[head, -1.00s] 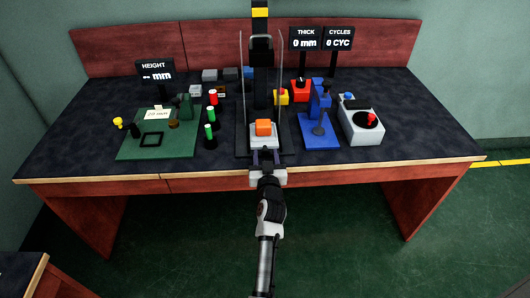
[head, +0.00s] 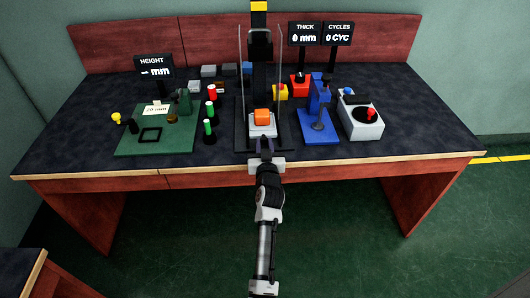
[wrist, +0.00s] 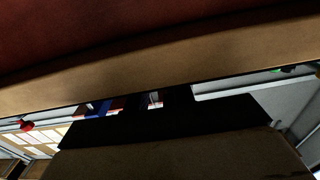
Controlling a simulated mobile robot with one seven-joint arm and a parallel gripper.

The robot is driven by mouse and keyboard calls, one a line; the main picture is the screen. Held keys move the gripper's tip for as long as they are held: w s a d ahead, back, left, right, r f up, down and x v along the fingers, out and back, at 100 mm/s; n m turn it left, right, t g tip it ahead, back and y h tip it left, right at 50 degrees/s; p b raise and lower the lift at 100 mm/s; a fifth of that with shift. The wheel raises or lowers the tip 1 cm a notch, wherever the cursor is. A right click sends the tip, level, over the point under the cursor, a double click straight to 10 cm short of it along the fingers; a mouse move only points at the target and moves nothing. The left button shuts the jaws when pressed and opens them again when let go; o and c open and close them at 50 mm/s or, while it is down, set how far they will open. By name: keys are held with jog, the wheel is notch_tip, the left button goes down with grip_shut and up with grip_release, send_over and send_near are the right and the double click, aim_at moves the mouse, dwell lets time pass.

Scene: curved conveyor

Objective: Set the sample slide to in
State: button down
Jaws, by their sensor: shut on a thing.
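The sample slide (head: 262,131) is a white block on the black base of the tall press in the head view. An orange block (head: 262,117) sits on top of it. My gripper (head: 266,146) reaches over the table's front edge and is shut at the front of the slide. The gripped part is hidden by the fingers. The slide is not clearly seen in the wrist view, where the table edge fills the upper part.
The table's front edge (head: 100,175) lies under my wrist. A blue press (head: 318,137) and a grey box with a red lever (head: 362,130) stand to the right.

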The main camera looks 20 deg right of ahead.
jog(key=shift+w+d, duration=0.1)
jog(key=shift+w, duration=0.25)
jog(key=c, duration=1.2)
grip_release()
jog(key=shift+s, duration=0.1)
jog(key=shift+b+v, duration=1.7)
jog(key=shift+v, duration=5.15)
